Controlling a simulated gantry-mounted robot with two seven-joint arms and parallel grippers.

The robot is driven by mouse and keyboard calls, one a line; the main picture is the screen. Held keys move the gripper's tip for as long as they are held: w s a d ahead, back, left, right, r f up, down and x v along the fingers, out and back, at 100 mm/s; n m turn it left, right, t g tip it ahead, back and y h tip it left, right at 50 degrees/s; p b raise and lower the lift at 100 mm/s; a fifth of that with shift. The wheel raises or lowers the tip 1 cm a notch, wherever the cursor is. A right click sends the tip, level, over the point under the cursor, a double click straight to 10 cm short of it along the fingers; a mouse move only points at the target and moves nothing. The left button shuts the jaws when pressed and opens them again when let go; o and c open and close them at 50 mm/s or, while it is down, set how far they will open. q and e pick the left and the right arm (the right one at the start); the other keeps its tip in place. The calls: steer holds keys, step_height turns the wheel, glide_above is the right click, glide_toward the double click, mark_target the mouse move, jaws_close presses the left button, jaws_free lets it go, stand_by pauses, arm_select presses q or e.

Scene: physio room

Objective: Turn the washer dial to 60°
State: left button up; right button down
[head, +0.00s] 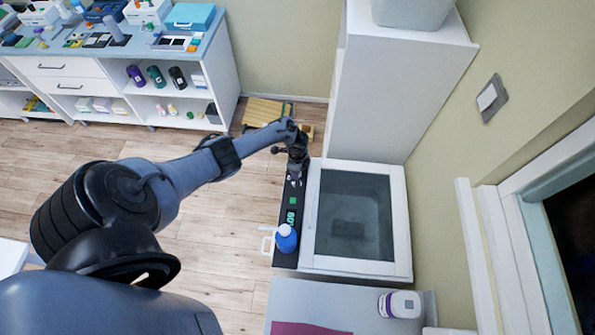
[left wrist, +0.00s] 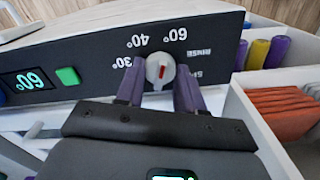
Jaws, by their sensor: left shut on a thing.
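The washer (head: 402,225) is a white box with a glass lid and a black control panel (head: 285,260) along its left side. The display (left wrist: 30,81) reads 60. My right gripper is out of view.
A green button (left wrist: 67,76) sits between display and dial. A tall white cabinet (head: 385,95) adjoins the washer's far side.

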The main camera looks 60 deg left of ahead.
arm_select(q)
steer(key=shift+m, duration=0.7)
steer(key=o, duration=1)
steer(key=shift+o, duration=0.2)
steer(key=shift+r, duration=0.65)
step_height(320, 180, up, 10)
steer(key=p, duration=0.2)
steer(key=shift+f, duration=0.25)
steer(key=shift+d+p, duration=0.1)
steer(key=shift+p, duration=0.2)
